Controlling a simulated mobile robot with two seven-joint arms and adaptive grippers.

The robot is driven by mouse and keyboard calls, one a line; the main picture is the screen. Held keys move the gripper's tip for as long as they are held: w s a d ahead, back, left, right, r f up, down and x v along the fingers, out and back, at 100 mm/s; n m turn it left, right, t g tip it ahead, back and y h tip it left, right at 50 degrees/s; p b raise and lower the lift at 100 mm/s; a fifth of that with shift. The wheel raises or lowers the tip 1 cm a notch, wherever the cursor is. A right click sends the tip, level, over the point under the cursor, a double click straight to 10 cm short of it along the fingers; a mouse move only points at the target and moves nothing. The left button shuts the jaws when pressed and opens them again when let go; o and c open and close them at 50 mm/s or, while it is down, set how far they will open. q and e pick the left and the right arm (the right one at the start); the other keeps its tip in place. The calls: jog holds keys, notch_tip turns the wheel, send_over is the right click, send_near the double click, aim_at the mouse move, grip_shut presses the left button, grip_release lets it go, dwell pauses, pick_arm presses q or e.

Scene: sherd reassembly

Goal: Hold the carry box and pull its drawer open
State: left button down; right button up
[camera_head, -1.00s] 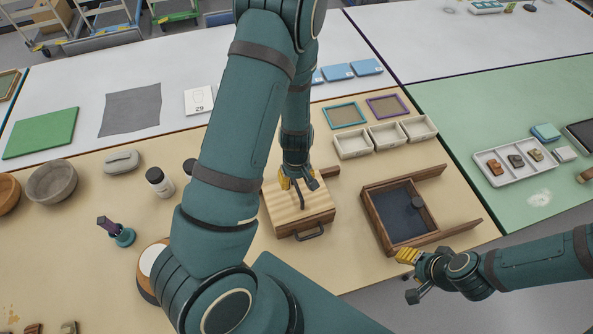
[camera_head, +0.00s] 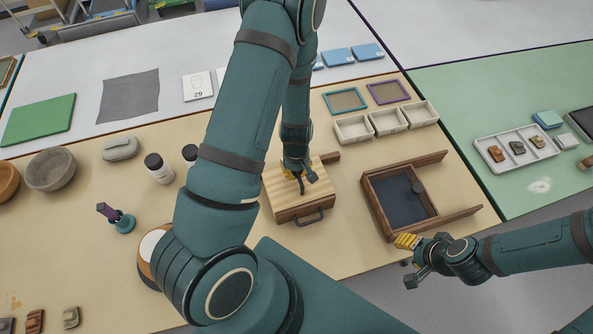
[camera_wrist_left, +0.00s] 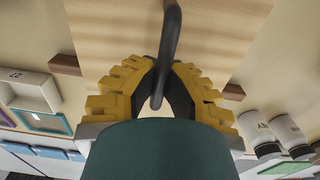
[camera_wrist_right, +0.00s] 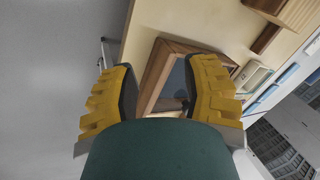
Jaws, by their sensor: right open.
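The carry box (camera_head: 283,204) is a light striped wooden box with darker lower sides, in the middle of the near table. A dark bar handle (camera_wrist_left: 171,40) arches over its lid, and a dark drawer pull (camera_head: 311,218) is on its near side. The drawer looks closed. My left gripper (camera_head: 301,175) is above the lid; in the left wrist view its yellow-padded fingers (camera_wrist_left: 158,88) close on the bar handle. My right gripper (camera_head: 408,261) is open and empty off the near table edge, to the right of the box, with its fingers apart in the right wrist view (camera_wrist_right: 160,95).
A dark-lined wooden tray frame (camera_head: 378,206) lies between the box and my right gripper. White bins (camera_head: 387,123) stand behind. A bottle (camera_head: 158,170), a bowl (camera_head: 50,170) and a small teal stand (camera_head: 123,223) are to the left. Table between box and wooden frame is clear.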

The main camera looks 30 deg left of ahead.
aim_at(311, 222)
jog(key=a+f+y, duration=0.1)
jog(key=a+f, duration=0.1)
jog(key=a+f+t+y, duration=0.1)
jog(key=a+f, duration=0.1)
jog(key=f, duration=0.1)
jog(key=w+a+f+y, duration=0.1)
jog(key=a+f, duration=0.1)
jog(key=shift+f+t+y, duration=0.35)
jog(key=shift+t+y, duration=0.05)
jog(key=s+a+y, duration=0.1)
jog(key=s+a+f+y, duration=0.1)
jog(key=a, duration=0.1)
jog(key=s+a+y, duration=0.1)
jog(key=a+y, duration=0.1)
jog(key=shift+a+f+m, duration=0.2)
jog(key=shift+f+m, duration=0.15)
jog(key=shift+m, duration=0.05)
jog(key=s+a+y, duration=0.3)
jog(key=shift+s+a+r+m, duration=0.1)
jog(key=shift+s+r+m, duration=0.1)
jog(key=shift+s+m, duration=0.15)
jog(key=shift+s+a+r+y, duration=0.15)
jog(key=shift+s+a+y, duration=0.15)
jog(key=shift+s+a, duration=0.1)
jog(key=x, duration=1.2)
jog(key=shift+r, duration=0.15)
jog(key=shift+d, duration=0.1)
grip_shut()
